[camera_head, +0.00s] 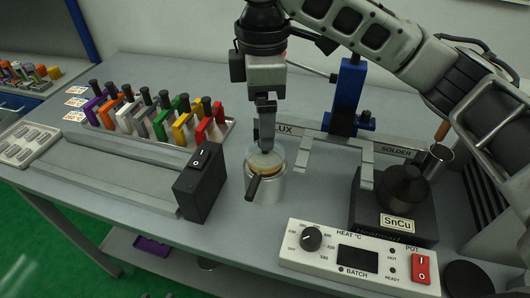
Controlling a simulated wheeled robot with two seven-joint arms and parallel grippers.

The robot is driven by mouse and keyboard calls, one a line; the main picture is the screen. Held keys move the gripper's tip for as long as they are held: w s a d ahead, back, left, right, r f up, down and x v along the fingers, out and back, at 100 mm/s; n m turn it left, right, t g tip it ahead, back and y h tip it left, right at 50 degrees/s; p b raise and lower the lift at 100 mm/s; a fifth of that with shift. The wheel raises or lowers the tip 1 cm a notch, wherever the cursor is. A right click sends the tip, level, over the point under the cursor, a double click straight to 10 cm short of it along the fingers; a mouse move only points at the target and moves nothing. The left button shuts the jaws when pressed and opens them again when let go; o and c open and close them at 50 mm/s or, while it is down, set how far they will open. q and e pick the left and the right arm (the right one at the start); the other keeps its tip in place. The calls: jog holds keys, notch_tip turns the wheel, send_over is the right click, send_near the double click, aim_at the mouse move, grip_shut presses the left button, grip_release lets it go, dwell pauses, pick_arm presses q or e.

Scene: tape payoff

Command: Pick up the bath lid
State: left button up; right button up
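A dark round lid-like piece with a knob (404,184) sits on the black solder unit labelled SnCu (395,222) at the right. A metal cup (265,187) stands mid-table, with a pale, tan-edged round top and a dark handle (253,187) sticking out toward the front. My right gripper (266,149), on the arm coming in from the upper right, points down at the cup's top. Its fingers are seen nearly edge-on, so their gap and any contact cannot be told. It is well left of the dark knobbed piece. My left gripper is not in view.
A heat control box (358,258) lies in front. A black switch box (200,182) is left of the cup. Coloured, black-topped pieces (150,115) fill a rack.

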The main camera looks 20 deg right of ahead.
jog(key=shift+s+f, duration=0.2)
jog(key=shift+f, duration=1.35)
jog(key=shift+s+f, duration=0.2)
jog(key=shift+f, duration=1.35)
jog(key=c, duration=1.1)
